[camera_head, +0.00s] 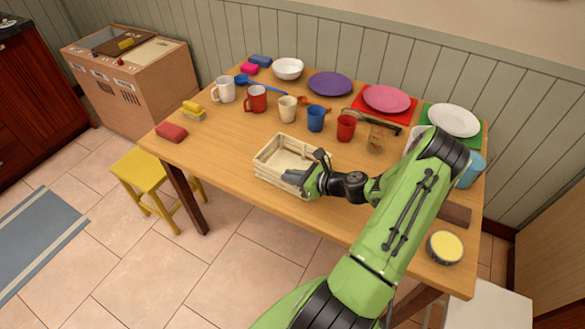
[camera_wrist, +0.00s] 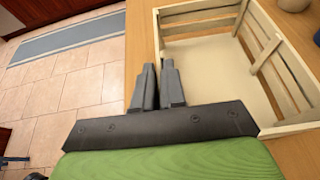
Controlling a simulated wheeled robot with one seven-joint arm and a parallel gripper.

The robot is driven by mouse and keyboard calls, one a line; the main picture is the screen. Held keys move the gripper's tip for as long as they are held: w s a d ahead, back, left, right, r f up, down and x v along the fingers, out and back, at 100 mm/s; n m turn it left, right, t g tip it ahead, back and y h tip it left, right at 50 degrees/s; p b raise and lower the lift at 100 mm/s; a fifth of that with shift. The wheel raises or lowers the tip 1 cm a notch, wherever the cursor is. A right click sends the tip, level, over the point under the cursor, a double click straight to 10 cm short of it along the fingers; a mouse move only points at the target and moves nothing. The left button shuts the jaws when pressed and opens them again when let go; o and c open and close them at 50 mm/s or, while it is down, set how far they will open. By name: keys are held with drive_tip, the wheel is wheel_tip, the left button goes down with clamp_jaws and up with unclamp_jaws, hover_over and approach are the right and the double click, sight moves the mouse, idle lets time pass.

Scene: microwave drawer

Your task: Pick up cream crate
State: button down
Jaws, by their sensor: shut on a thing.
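The cream crate (camera_head: 268,175) is an open slatted wooden box near the front edge of the table (camera_head: 218,149). It looks upright and empty, and seems to rest on the tabletop. My gripper (camera_head: 293,177) is at the crate's near side in the head view. In the wrist view, the crate (camera_wrist: 203,16) fills the upper right. My gripper's two grey fingers (camera_wrist: 158,84) lie on either side of its near wall, shut on it. The exact contact at the fingertips is small and partly hidden.
A red mug (camera_head: 256,99), a cream cup (camera_head: 288,108), a blue cup (camera_head: 315,119) and a red cup (camera_head: 346,127) stand behind the crate. A glass jar (camera_head: 377,138) is right of them. A yellow stool (camera_head: 140,170) stands at the front left.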

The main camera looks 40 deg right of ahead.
wheel_tip(320, 180, up, 10)
drive_tip(key=p, duration=0.3)
